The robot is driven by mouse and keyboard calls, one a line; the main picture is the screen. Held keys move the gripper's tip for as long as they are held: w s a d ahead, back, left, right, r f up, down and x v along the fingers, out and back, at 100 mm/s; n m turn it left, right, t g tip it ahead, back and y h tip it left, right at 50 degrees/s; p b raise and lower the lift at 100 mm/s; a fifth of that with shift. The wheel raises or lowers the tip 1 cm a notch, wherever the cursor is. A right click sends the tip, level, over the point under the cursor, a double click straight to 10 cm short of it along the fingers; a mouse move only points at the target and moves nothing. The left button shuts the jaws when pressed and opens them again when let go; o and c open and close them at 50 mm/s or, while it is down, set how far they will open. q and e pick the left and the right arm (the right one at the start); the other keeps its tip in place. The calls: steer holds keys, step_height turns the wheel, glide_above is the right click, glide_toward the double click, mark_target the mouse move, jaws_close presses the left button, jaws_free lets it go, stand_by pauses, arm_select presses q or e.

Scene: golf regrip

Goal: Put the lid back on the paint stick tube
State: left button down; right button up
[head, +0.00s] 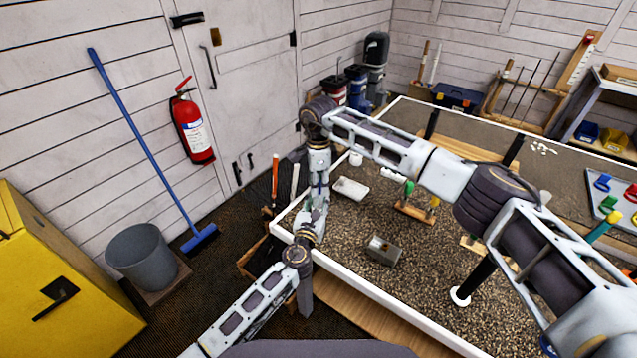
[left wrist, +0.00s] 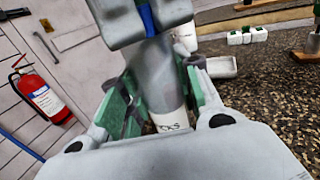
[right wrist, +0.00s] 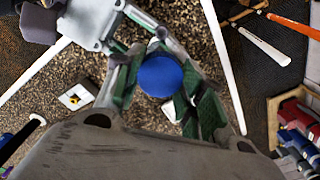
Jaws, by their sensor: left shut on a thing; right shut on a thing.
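The paint stick tube (left wrist: 158,85) is a grey cylinder with a white, dark-lettered band at its lower end. My left gripper (head: 314,212) is shut around it, with green pads on both sides in the left wrist view. The lid (right wrist: 160,75) is a round blue cap. My right gripper (head: 319,176) is shut on it, green pads at its sides. The right gripper sits directly above the left one. In the left wrist view a strip of the blue lid (left wrist: 147,18) shows between the right fingers, over the tube. Whether lid and tube touch is hidden.
The speckled bench top (head: 340,235) has a raised white edge. On it are a white tray (head: 350,188), a grey block (head: 383,250) and a wooden stand (head: 415,211). A fire extinguisher (head: 192,127) hangs on the wall at left. The bench front is mostly clear.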

steer(key=m, duration=0.6)
steer(key=shift+m, duration=0.4)
steer(key=m, duration=1.3)
steer(key=shift+w+m, duration=0.1)
steer(key=shift+m, duration=0.3)
steer(key=m, duration=0.7)
steer(key=o, duration=1.1)
steer(key=shift+r, duration=2.2)
